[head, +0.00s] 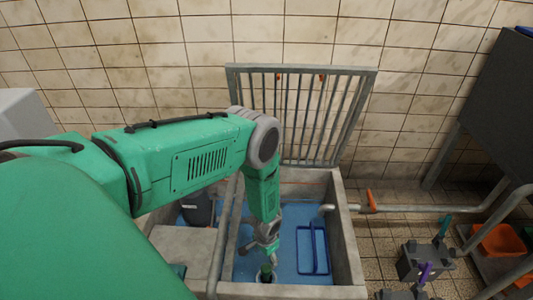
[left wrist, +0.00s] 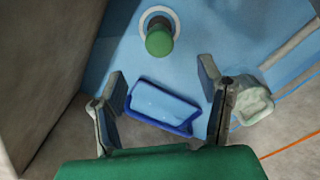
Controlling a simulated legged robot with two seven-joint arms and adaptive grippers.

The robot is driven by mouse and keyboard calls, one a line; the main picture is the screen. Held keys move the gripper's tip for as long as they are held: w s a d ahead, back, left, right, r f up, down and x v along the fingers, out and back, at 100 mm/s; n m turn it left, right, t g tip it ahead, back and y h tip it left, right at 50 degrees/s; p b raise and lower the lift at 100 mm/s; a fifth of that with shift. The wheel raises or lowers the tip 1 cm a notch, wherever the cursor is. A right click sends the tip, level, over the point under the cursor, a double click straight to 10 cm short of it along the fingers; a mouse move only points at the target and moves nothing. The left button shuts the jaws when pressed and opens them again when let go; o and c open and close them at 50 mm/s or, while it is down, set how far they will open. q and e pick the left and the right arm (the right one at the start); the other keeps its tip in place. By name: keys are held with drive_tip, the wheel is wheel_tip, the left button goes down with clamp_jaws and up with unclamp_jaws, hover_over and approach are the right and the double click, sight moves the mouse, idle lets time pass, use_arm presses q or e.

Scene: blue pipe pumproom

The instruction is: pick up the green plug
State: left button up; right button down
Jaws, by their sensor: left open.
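The green plug (left wrist: 159,40) stands in a white-rimmed round drain on the blue basin floor, in the upper middle of the left wrist view. In the head view a dark green bit of the plug (head: 266,273) shows just below my left gripper (head: 267,258), partly hidden. In the left wrist view my left gripper (left wrist: 161,88) is open, with its two fingers apart and nothing held between them. The plug lies beyond the fingertips, and I see no contact.
A blue rectangular basket (head: 312,250) lies on the basin floor right of my gripper; it also shows in the left wrist view (left wrist: 160,107). The concrete basin wall (head: 347,240) surrounds the area. A raised metal grate (head: 345,115) stands behind. A pale object (left wrist: 252,103) lies beside the right finger.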

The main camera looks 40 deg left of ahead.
sight(266, 268)
use_arm(q)
wheel_tip(266, 268, down, 8)
drive_tip(key=b, duration=0.3)
drive_tip(key=shift+r, duration=0.15)
wheel_tip(266, 268, down, 5)
drive_tip(key=b, duration=0.3)
drive_tip(key=shift+w, duration=0.1)
drive_tip(key=shift+r, duration=0.1)
drive_tip(key=c, duration=1.4)
